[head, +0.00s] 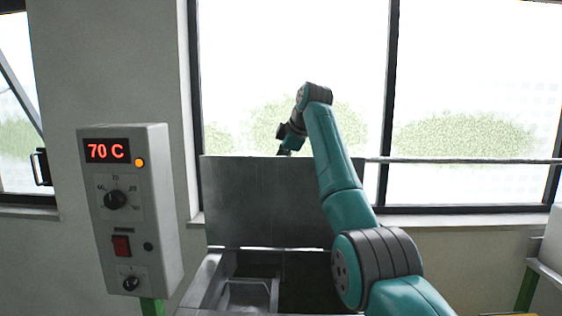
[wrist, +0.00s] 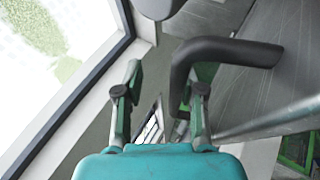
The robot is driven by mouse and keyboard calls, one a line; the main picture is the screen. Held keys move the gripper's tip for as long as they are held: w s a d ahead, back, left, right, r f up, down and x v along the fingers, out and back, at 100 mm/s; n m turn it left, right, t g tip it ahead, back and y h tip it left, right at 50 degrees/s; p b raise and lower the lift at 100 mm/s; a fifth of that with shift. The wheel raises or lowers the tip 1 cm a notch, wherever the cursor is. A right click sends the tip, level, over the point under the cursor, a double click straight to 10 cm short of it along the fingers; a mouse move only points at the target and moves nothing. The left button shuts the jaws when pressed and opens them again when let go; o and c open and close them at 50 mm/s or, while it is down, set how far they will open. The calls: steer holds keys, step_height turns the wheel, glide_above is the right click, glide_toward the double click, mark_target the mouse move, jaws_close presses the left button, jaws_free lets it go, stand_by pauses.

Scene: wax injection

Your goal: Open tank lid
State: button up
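The tank lid (head: 265,205) is a flat grey metal plate standing upright at the back of the tank, which is open below it (head: 208,285). In the wrist view the lid's grey surface (wrist: 275,75) fills the upper right. A black bent handle (wrist: 225,50) juts from it. My gripper (wrist: 160,95) is open, its two fingers apart with nothing clearly held between them. In the head view my gripper (head: 285,148) is small and dark at the lid's top edge.
A control box (head: 127,215) reading 70 C stands at the left, close to the tank. A thin metal rod (head: 460,160) runs right from the lid's top. Windows (head: 290,60) and a sill lie behind. A pan-like metal insert (head: 247,295) sits inside the tank.

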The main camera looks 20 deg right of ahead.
mark_target(297, 160)
steer(key=shift+r, duration=0.2)
steer(key=v, duration=1.1)
steer(key=shift+s+d+r, duration=0.1)
steer(key=shift+s+r, duration=0.1)
steer(key=shift+r, duration=0.1)
jaws_close()
